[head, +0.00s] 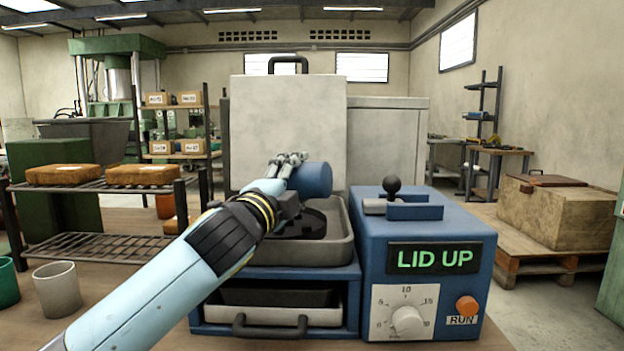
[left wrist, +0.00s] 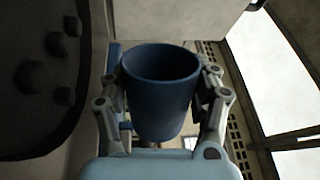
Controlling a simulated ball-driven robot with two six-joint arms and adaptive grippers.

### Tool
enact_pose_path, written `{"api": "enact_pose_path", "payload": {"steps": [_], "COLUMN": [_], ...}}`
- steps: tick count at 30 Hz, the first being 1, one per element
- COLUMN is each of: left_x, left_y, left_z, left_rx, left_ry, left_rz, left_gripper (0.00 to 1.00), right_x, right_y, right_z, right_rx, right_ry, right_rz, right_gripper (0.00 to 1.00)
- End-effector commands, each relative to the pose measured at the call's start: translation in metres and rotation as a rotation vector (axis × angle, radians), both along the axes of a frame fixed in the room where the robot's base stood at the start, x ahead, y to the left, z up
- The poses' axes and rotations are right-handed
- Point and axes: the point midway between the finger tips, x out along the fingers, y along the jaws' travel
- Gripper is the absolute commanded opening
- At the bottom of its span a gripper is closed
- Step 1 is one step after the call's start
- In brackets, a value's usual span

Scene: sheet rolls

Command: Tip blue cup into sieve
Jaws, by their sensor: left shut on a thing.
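The blue cup (head: 313,180) lies tipped on its side in the air above the open machine. My left gripper (head: 287,170) is shut on it, fingers against its wall. In the left wrist view, the cup (left wrist: 160,105) sits between both fingers of the gripper (left wrist: 162,100); its open mouth shows and the inside is dark, with no contents to be made out. Below the cup, a grey square pan (head: 343,250) holds a dark round part (head: 305,222), partly hidden by my arm. I cannot tell which is the sieve. My right gripper is out of view.
The raised pale lid (head: 288,120) stands behind the cup. A blue control box (head: 465,225) reading LID UP, with a lever, dial and orange button, is at the right. A white cup (head: 58,290) and green cup (head: 7,283) stand at the left.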

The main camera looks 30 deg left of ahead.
Motion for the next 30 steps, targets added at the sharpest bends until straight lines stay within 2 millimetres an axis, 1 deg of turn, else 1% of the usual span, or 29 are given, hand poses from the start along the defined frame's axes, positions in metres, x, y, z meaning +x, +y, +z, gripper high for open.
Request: {"api": "enact_pose_path", "payload": {"steps": [1,3,5,8,10,14,15,23,30], "left_x": [0.005,0.008,0.01,0.011,0.012,0.013,0.013,0.014,0.014], "left_y": [0.007,0.015,0.018,0.019,0.017,0.01,0.01,0.003,0.004], "left_z": [-0.005,-0.006,-0.006,-0.005,-0.002,0.003,0.008,0.022,0.032], "left_rx": [0.007,0.012,0.022,0.073,0.148,0.377,0.435,0.811,1.164], "left_ry": [0.0,0.001,0.003,0.014,0.029,0.075,0.085,0.159,0.23], "left_rz": [0.022,0.044,0.055,0.063,0.062,0.061,0.061,0.057,0.053], "left_gripper": [0.28,0.28,0.28,0.28,0.28,0.28,0.28,0.28,0.28], "right_x": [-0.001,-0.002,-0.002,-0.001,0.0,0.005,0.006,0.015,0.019], "right_y": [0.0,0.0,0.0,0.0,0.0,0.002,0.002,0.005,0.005], "right_z": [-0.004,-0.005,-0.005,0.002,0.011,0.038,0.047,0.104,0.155], "right_rx": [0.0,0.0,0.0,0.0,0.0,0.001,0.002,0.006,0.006], "right_ry": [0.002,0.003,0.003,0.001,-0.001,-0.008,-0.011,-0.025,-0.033], "right_rz": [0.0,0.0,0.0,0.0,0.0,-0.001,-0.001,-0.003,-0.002], "right_gripper": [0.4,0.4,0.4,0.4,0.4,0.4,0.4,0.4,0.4]}}
